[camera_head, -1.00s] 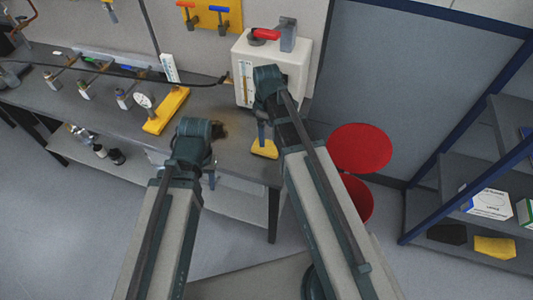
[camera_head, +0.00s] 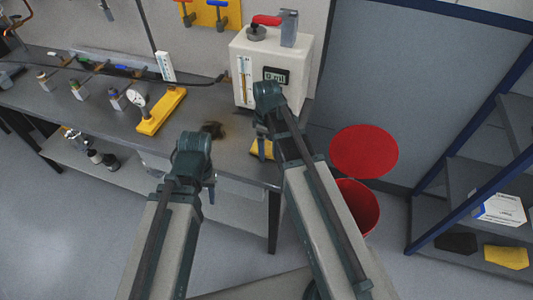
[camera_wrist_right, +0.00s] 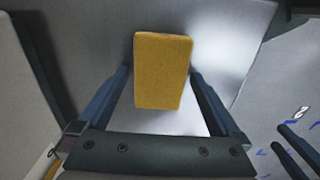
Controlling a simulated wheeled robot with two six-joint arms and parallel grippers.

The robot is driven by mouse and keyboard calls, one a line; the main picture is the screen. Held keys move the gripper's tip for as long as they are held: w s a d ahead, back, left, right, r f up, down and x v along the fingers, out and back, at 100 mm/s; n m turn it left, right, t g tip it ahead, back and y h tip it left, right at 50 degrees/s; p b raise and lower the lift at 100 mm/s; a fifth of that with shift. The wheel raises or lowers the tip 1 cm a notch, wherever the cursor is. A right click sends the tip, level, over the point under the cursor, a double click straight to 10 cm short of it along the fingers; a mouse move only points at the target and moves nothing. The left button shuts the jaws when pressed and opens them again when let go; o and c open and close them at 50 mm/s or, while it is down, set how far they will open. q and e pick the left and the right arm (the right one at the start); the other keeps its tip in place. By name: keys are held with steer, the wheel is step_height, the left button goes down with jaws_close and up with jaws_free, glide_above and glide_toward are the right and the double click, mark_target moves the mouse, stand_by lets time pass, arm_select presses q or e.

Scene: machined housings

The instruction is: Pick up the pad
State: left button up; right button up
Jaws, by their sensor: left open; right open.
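A yellow pad (camera_head: 257,152) lies on the bench near its front right corner. It is partly hidden by my right arm in the head view. In the right wrist view the same pad (camera_wrist_right: 163,58) shows as a yellow block between the two fingers. My right gripper (camera_head: 262,138) is open above the pad, with a finger on either side of it in the wrist view; contact cannot be told. My left gripper (camera_head: 211,186) is open and appears empty by the bench's front edge; its fingers are mostly hidden.
A white box with a gauge (camera_head: 272,70) stands behind my right gripper. A dial gauge on a yellow base (camera_head: 161,111) and a dark brown item (camera_head: 213,130) sit on the bench (camera_head: 230,160). A red bin (camera_head: 358,205) stands right. A shelf holds another yellow pad (camera_head: 506,257).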

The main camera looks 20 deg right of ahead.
steer(key=c, duration=1.2)
steer(key=shift+o, duration=0.2)
steer(key=shift+r, duration=0.1)
